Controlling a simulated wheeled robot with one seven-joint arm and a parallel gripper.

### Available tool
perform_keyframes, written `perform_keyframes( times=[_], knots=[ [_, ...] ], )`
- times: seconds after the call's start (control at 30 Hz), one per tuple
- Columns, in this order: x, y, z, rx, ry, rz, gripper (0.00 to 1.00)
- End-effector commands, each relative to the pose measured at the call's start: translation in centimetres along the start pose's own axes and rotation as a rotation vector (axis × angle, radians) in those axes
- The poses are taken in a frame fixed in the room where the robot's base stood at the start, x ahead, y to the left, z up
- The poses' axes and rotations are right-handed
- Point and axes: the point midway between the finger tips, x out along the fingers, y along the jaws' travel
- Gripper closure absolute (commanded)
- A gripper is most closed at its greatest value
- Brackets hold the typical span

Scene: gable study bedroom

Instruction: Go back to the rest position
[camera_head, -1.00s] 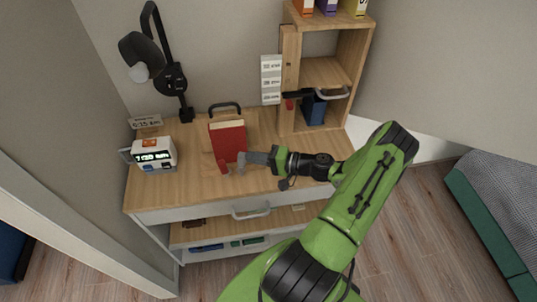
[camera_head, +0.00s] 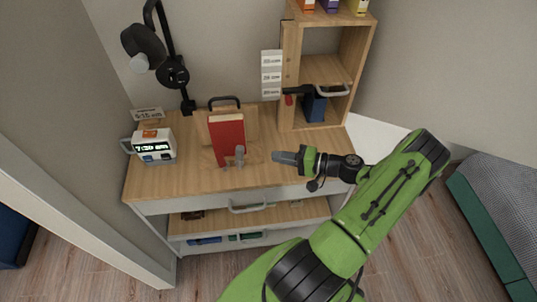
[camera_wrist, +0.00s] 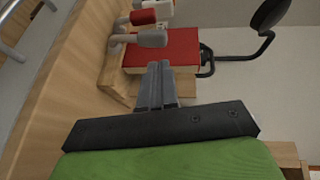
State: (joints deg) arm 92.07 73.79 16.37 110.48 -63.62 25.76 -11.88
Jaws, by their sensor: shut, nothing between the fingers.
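My gripper (camera_head: 278,156) is shut and empty above the right front part of the wooden desk top (camera_head: 184,176), at the end of my green arm. Its closed fingers also show in the wrist view (camera_wrist: 157,82), pointing toward a red book (camera_wrist: 172,50). In the head view the red book (camera_head: 227,138) stands upright on a wooden stand with a black handle, to the left of my gripper and apart from it. A grey peg (camera_head: 239,156) stands in front of the book.
A white digital clock (camera_head: 154,147) and a black lamp (camera_head: 174,74) stand at the left of the desk. A wooden shelf (camera_head: 292,70) with a blue object (camera_head: 314,106) stands at the back right. A drawer handle (camera_head: 249,207) juts from the desk front. A bed (camera_head: 500,200) is at the right.

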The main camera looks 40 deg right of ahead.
Motion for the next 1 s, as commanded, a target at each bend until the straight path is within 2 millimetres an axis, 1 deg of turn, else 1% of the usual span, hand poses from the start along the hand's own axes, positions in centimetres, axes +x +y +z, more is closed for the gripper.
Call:
perform_keyframes(
  times=[0.03,0.1,0.2,0.3,0.57,0.67,0.77,0.8,0.87,0.9,0.97,1.0],
  knots=[
    [-1.2,0.1,-0.1,-0.002,0.007,0.003,1.0],
    [-2.5,0.1,-0.1,-0.002,0.006,0.002,1.0],
    [-3.7,0.1,-0.1,-0.001,0.004,0.003,1.0],
    [-4.2,0.1,0.0,-0.001,0.003,0.002,1.0],
    [-4.1,0.1,0.0,-0.002,0.0,0.003,1.0],
    [-3.0,-0.8,0.4,-0.021,-0.064,0.055,1.0],
    [-0.4,-2.8,2.0,-0.075,-0.225,0.209,1.0],
    [0.8,-3.9,2.9,-0.108,-0.301,0.288,1.0],
    [2.2,-5.5,4.5,-0.162,-0.399,0.408,1.0],
    [3.0,-6.6,5.5,-0.202,-0.455,0.484,1.0],
    [3.9,-8.4,7.2,-0.269,-0.524,0.595,1.0],
    [4.3,-9.7,8.3,-0.318,-0.56,0.664,1.0]
  ],
)
